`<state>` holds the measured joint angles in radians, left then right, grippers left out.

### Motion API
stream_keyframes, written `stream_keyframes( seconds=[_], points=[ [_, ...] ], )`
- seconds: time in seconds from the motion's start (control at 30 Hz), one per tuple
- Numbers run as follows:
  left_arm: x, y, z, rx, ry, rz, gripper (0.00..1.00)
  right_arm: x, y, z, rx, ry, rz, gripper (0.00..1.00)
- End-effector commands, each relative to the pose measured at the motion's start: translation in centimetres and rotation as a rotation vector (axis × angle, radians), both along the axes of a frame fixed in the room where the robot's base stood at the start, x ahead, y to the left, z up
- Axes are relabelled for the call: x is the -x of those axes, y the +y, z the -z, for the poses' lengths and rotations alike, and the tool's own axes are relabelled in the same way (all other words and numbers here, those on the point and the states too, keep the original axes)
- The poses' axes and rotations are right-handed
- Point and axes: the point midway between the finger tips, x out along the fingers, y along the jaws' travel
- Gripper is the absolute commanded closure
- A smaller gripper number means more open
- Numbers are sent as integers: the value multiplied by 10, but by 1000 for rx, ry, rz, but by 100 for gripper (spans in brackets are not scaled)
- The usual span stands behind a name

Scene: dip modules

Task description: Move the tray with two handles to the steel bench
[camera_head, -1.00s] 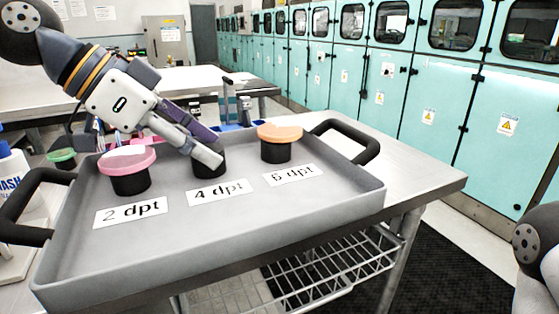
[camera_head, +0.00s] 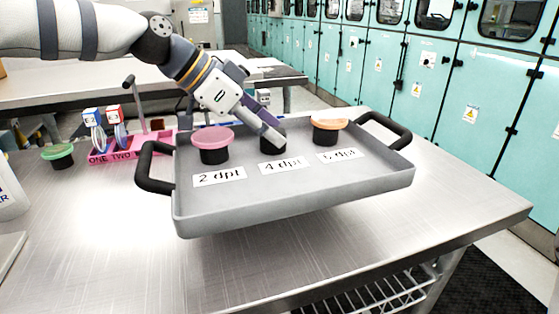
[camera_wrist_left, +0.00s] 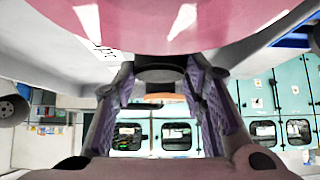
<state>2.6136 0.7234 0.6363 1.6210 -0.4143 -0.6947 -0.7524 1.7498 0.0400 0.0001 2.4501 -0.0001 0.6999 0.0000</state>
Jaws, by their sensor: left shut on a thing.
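The grey tray (camera_head: 300,197) has a black handle at its left (camera_head: 153,167) and another at its right (camera_head: 387,128). It is over the steel bench (camera_head: 430,215), with a dark shadow under it; I cannot tell whether it touches. In it stand black cups, one with a pink top (camera_head: 212,139) and one with an orange top (camera_head: 329,125), behind labels 2, 4 and 6 dpt. My left gripper (camera_head: 271,141) is shut on the middle black cup (camera_head: 272,133), behind the 4 dpt label. The wrist view shows its purple pads (camera_wrist_left: 165,85) and the pink top (camera_wrist_left: 170,25) close by. My right gripper is out of view.
A pink rack (camera_head: 130,149) marked ONE and TWO and a green-topped cup (camera_head: 58,155) stand on the bench at left. A white bottle (camera_head: 10,190) is at the left edge. Bare steel lies in front and right of the tray. Teal cabinets (camera_head: 430,90) stand behind.

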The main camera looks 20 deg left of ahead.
Motion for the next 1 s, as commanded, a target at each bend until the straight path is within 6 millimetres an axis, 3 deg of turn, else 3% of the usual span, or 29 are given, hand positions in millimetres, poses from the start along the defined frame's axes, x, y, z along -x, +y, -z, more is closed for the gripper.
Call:
stream_keyframes(
  seconds=[0.13,0.43,0.57,0.87,0.9,0.97,1.0],
  points=[
    [-24,-5,36,1,11,0,100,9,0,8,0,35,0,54],
    [-47,-9,62,1,5,1,100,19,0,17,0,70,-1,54],
    [-45,-9,83,2,1,0,100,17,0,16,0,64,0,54],
    [-45,-9,87,0,-3,0,100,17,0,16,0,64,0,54],
    [-44,-8,88,-2,-1,1,57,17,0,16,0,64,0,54],
    [-45,-8,88,-2,-1,1,43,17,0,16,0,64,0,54],
    [-44,-8,88,-2,-1,1,41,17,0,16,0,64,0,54]
  ],
)
